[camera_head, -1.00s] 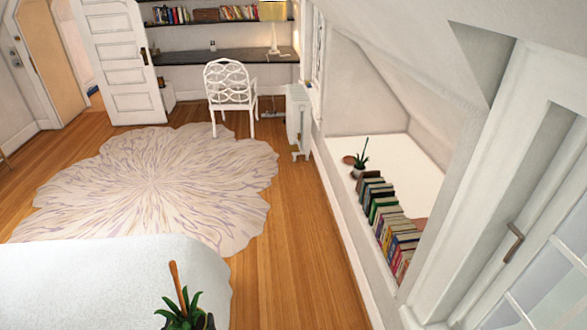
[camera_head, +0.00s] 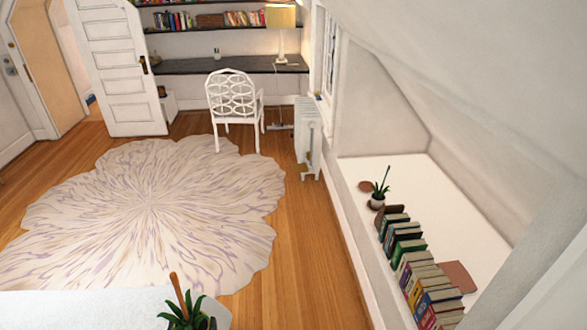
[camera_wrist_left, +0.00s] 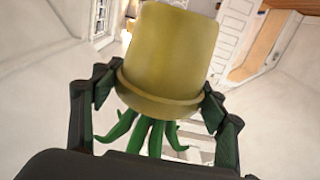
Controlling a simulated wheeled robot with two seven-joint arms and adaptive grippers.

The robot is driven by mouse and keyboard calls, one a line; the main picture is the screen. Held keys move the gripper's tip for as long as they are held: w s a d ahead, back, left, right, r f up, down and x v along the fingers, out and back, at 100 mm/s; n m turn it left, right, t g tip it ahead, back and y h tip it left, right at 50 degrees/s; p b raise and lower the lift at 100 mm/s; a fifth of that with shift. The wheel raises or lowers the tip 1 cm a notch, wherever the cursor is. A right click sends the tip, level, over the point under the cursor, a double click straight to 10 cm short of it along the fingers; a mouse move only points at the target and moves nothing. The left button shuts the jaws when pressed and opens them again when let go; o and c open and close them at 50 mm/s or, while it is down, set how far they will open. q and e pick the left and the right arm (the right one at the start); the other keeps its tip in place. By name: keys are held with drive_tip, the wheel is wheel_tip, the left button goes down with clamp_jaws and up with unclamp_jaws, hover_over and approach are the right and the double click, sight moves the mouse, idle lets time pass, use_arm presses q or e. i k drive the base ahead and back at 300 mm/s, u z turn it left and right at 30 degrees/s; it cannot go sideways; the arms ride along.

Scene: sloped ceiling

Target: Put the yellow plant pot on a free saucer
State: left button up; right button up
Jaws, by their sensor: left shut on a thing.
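The yellow plant pot (camera_wrist_left: 168,55) fills the middle of the left wrist view, its base towards the top and green leaves below its rim. My left gripper (camera_wrist_left: 162,95) is shut on it, with a finger at each side near the rim. In the head view only the held plant's leaves (camera_head: 183,316) and a brown stick show at the bottom edge; its pot is hidden. A round brown saucer (camera_head: 365,186) lies bare on the white ledge. A flat reddish-brown piece (camera_head: 458,276) lies behind the books; I cannot tell whether it is a saucer. My right gripper is not in view.
A small potted plant (camera_head: 377,199) stands beside the brown saucer. A row of books (camera_head: 412,262) runs along the front of the white ledge (camera_head: 425,200). The sloped ceiling hangs over the ledge. A pale surface (camera_head: 70,308) is at bottom left.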

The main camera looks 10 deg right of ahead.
sight(366, 188)
drive_tip(key=i, duration=3.3)
drive_tip(key=z, duration=2)
